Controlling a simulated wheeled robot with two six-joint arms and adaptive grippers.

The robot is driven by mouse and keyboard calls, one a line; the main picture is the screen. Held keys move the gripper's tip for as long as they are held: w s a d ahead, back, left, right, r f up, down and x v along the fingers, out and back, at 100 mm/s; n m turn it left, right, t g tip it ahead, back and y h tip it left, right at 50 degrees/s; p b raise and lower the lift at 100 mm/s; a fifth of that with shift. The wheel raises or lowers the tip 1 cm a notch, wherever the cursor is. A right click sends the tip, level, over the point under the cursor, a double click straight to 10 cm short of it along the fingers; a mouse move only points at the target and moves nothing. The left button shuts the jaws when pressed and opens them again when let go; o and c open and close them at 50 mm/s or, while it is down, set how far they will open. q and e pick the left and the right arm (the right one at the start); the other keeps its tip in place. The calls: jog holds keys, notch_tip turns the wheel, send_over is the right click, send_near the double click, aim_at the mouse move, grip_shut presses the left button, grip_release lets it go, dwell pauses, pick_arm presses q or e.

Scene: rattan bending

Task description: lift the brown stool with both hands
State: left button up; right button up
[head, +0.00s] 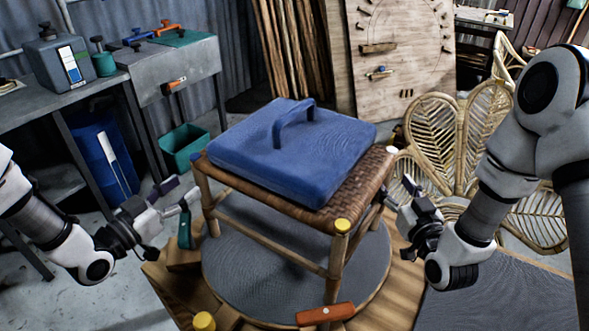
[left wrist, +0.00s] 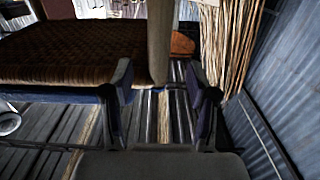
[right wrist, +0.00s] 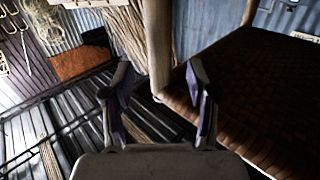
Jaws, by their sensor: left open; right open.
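The brown stool (head: 345,205) has a woven seat and pale rattan legs, and stands upright on a round grey disc (head: 255,270). A blue cushion with a handle (head: 290,150) lies on the seat. My left gripper (head: 182,196) is open just left of the stool. In the left wrist view a pale leg (left wrist: 160,45) reaches down between the open fingers (left wrist: 160,88). My right gripper (head: 398,190) is open close to the stool's right side. In the right wrist view a leg (right wrist: 157,45) lines up between the fingers (right wrist: 160,88). Contact cannot be told.
A grey workbench (head: 185,75) with tools stands at the back left. A teal bin (head: 185,150) is on the floor behind. A rattan chair back (head: 440,140) stands at the right. An orange-handled tool (head: 325,314) and a yellow-topped post (head: 204,322) are in front.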

aim_at(195, 178)
pick_arm(q)
jog(key=x, duration=0.4)
jog(key=shift+d+r, duration=0.15)
jog(key=shift+d, duration=0.05)
pick_arm(e)
jog(key=w, duration=0.4)
jog(key=shift+a+r, duration=0.15)
jog(key=shift+a, duration=0.1)
pick_arm(q)
jog(key=shift+w+d, duration=0.3)
jog(key=shift+w, duration=0.25)
pick_arm(e)
jog(key=shift+w+a, duration=0.1)
jog(key=shift+w, duration=0.55)
pick_arm(q)
jog(key=shift+s, duration=0.1)
jog(key=shift+c, duration=0.3)
pick_arm(e)
jog(key=shift+s, duration=0.1)
jog(key=shift+c, duration=0.3)
pick_arm(q)
grip_shut()
pick_arm(e)
grip_shut()
pick_arm(q)
jog(key=shift+r, duration=0.1)
pick_arm(e)
jog(key=shift+r, duration=0.1)
